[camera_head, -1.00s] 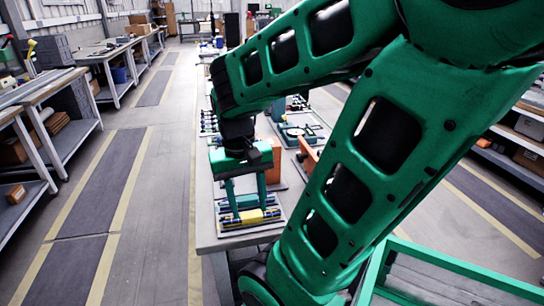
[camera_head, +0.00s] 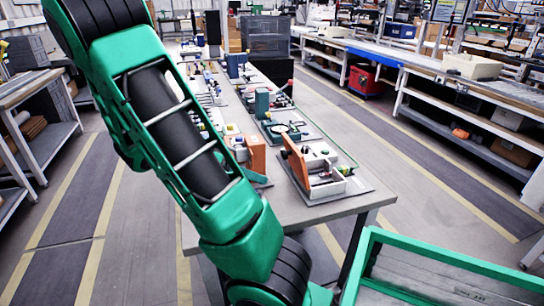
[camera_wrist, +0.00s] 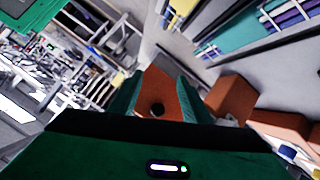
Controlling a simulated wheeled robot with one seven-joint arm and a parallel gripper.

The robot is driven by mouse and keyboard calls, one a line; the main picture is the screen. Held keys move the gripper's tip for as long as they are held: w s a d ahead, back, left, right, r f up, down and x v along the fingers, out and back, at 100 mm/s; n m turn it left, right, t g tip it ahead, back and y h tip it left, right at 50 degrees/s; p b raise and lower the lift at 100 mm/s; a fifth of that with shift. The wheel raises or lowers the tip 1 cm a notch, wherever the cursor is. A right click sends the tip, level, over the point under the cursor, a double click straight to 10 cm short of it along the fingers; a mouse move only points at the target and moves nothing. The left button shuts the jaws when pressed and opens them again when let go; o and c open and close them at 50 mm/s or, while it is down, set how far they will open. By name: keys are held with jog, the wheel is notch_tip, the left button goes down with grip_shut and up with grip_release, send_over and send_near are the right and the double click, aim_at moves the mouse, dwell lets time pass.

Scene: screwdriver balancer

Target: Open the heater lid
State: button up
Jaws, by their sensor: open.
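In the head view, a white box (camera_head: 326,178) stands at the front right of the table, with an orange-brown panel (camera_head: 297,162) tilted up along its left side. I cannot tell for certain that this is the heater and its lid. In the wrist view my gripper (camera_wrist: 158,100) is open. An orange-brown piece (camera_wrist: 161,88) with a dark round hole shows between its two green fingers. I cannot tell whether they touch it.
Another orange-brown panel (camera_head: 257,154) stands behind the white box, to the left. A green device (camera_head: 284,128) stands farther back on the table (camera_head: 290,212). In the wrist view, orange-brown blocks (camera_wrist: 231,97) stand right of the fingers. A green-framed bin (camera_head: 440,265) is at the front right.

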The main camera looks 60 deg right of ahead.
aim_at(282, 154)
jog(key=w+d+r+m+g+h, duration=0.2)
jog(key=w+r+m+g+h, duration=0.1)
jog(key=w+m+h, duration=0.25)
jog(key=shift+n, duration=0.25)
jog(key=x, duration=1.1)
jog(key=shift+s+a, duration=0.25)
jog(key=shift+s, duration=0.05)
grip_shut()
jog(key=shift+d+r, duration=0.1)
